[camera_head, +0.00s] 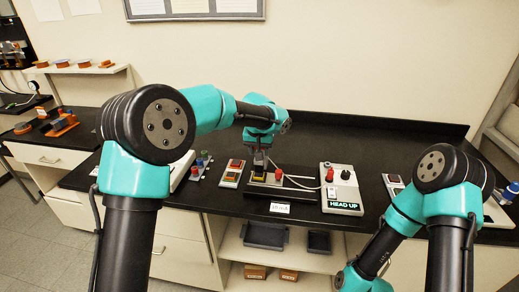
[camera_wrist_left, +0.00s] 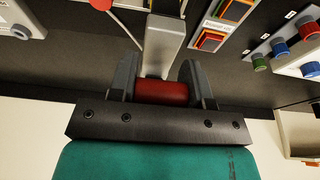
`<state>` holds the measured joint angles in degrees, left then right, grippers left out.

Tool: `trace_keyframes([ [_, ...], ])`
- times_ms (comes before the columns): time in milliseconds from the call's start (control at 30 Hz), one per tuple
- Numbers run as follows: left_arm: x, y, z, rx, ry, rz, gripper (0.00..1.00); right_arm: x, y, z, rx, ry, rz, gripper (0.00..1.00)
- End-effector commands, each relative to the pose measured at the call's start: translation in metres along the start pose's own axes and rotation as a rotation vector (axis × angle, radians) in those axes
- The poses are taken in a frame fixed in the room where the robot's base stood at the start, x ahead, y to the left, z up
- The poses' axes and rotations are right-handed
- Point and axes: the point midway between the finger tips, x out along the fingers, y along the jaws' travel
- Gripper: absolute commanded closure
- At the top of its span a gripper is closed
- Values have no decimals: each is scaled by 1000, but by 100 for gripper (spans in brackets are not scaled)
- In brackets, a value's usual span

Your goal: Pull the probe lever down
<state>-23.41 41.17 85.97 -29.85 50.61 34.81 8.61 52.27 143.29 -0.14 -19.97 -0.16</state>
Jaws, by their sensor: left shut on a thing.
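The stylus profiler (camera_head: 272,193) sits on the black bench with a white label in front of it. A red cylindrical grip (camera_wrist_left: 162,93) at the end of a pale grey bar (camera_wrist_left: 163,45) is the probe lever as it shows in the left wrist view. My left gripper (camera_head: 260,166) is over the profiler; in the left wrist view its fingers (camera_wrist_left: 164,88) are on either side of the red grip, shut on it. In the head view the arm and gripper hide most of the lever. My right gripper is out of view; only its arm shows.
A control box (camera_head: 341,188) reading "HEAD UP" stands right of the profiler, joined by a pale cable. Below is an open shelf with dark trays (camera_head: 264,235).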

Motion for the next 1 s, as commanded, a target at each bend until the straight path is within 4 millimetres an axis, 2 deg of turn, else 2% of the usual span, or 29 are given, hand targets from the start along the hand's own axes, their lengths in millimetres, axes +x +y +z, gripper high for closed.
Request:
trace_keyframes([
  [33,0,0,0,-1,1,0,98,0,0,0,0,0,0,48],
  [67,0,0,0,-1,1,0,54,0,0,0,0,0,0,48],
  [300,0,0,0,-1,0,0,31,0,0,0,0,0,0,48],
  [667,-4,0,0,0,0,0,30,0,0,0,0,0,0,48],
  [867,-26,0,-1,0,2,0,30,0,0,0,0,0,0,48],
  [1000,-50,0,-1,0,3,1,30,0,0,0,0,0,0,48],
])
